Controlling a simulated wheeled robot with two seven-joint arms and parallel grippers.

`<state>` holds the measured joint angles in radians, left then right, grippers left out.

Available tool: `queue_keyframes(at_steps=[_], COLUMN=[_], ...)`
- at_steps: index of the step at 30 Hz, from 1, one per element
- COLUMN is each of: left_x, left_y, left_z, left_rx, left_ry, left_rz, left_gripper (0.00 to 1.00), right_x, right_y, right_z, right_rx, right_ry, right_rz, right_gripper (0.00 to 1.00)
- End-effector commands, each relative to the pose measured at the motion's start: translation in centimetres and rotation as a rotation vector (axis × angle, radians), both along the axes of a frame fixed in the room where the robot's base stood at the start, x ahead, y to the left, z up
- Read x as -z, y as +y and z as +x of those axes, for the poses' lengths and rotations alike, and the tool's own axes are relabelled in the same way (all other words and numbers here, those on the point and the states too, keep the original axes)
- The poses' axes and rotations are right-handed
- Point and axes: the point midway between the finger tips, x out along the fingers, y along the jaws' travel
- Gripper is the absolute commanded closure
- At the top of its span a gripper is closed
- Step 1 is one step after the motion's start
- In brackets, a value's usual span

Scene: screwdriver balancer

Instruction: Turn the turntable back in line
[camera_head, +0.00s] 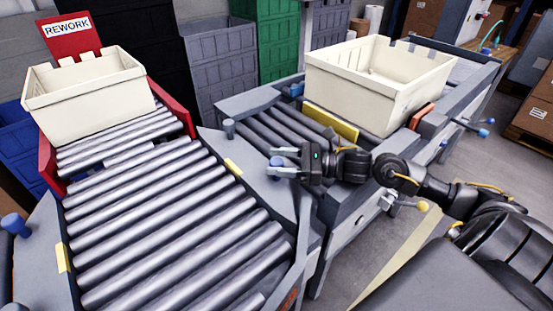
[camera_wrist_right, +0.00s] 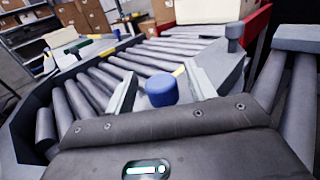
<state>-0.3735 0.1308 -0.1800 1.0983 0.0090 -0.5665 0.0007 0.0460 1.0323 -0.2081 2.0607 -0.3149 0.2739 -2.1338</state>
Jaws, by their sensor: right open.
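The turntable (camera_head: 170,222) is the grey roller deck at left and front, with grey corner plates and yellow marks. Its rollers lie nearly parallel to those of the red-sided rework lane and at an angle to the right conveyor's rollers. A blue knob (camera_head: 276,161) stands on its right corner plate; a second blue knob (camera_head: 14,224) is at its left. My right gripper (camera_head: 284,163) is open, with its fingers on either side of the right knob. In the right wrist view the knob (camera_wrist_right: 162,90) shows between the fingers; contact cannot be told. My left gripper is out of view.
A cream tote (camera_head: 85,100) sits on the rework lane below a red REWORK sign (camera_head: 68,30). Another cream tote (camera_head: 375,80) sits on the right conveyor (camera_head: 285,128), behind a yellow bar (camera_head: 330,122). Grey posts stand near the turntable's edges.

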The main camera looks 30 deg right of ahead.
Motion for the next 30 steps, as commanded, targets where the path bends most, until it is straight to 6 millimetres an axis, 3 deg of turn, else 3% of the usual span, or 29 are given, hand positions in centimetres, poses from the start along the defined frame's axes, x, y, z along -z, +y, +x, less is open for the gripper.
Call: queue_keyframes(at_steps=[12,24,30], left_x=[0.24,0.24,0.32], left_y=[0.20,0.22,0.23], left_z=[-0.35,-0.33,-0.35], left_rx=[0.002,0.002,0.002], left_ry=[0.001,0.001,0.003], left_rz=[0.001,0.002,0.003], left_gripper=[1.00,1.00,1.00], right_x=[0.01,0.01,0.06], right_y=[0.57,0.56,0.71], right_z=[0.42,0.41,0.47], right_rx=[-0.001,-0.001,-0.001], right_ry=[-0.001,-0.001,-0.001], right_rz=[-0.001,-0.001,0.001], right_gripper=[0.45,0.97,1.00])
